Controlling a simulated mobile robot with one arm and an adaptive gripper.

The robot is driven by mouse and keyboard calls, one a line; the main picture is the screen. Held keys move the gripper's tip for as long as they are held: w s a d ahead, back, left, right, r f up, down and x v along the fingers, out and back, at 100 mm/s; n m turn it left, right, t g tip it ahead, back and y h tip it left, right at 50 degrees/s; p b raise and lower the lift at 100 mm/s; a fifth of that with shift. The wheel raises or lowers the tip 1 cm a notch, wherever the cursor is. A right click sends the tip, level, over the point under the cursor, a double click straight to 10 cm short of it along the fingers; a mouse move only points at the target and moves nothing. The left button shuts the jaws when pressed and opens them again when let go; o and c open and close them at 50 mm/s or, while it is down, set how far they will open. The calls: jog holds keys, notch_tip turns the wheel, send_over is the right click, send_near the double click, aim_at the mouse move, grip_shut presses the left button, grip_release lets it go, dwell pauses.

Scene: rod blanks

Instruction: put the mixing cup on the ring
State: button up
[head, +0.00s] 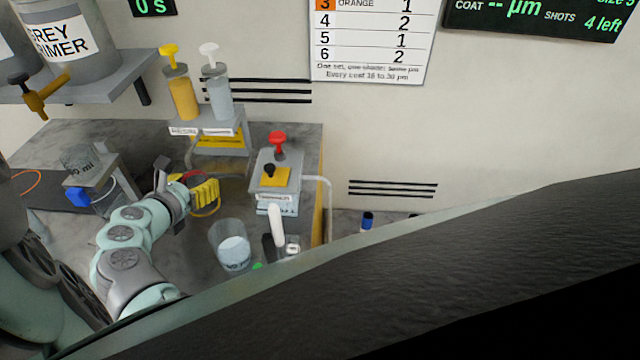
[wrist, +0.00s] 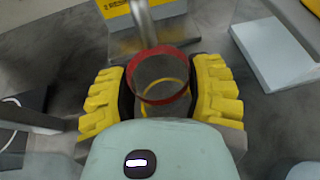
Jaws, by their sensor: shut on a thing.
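The mixing cup is a clear cup with a red band (wrist: 160,76) in the wrist view, between the yellow finger pads of my gripper (wrist: 165,88), which is shut on it. In the head view, my gripper (head: 200,192) is over the grey bench in front of the pump stand, and part of the cup's red band (head: 208,212) shows beside the pads. A yellow ring (wrist: 180,88) shows through the cup in the wrist view. I cannot tell how high the cup is above it, or whether it touches the bench.
The pump stand (head: 222,140) with a yellow and a white pump is behind my gripper. A grey box with a red knob (head: 277,143) stands to the right. A clear beaker (head: 233,250) stands in front.

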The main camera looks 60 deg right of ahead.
notch_tip(320, 180, down, 2)
jog(key=shift+s+f+b, duration=0.1)
jog(key=shift+f+b, duration=0.1)
jog(key=shift+b, duration=0.7)
jog(key=shift+r, duration=0.15)
jog(key=o, duration=0.9)
jog(key=shift+c, duration=0.2)
jog(key=shift+a+r, duration=0.25)
jog(key=shift+a, duration=0.2)
jog(key=v, duration=1)
jog(key=shift+a, duration=0.15)
jog(key=shift+s+a+r, duration=0.2)
jog(key=shift+a, duration=0.05)
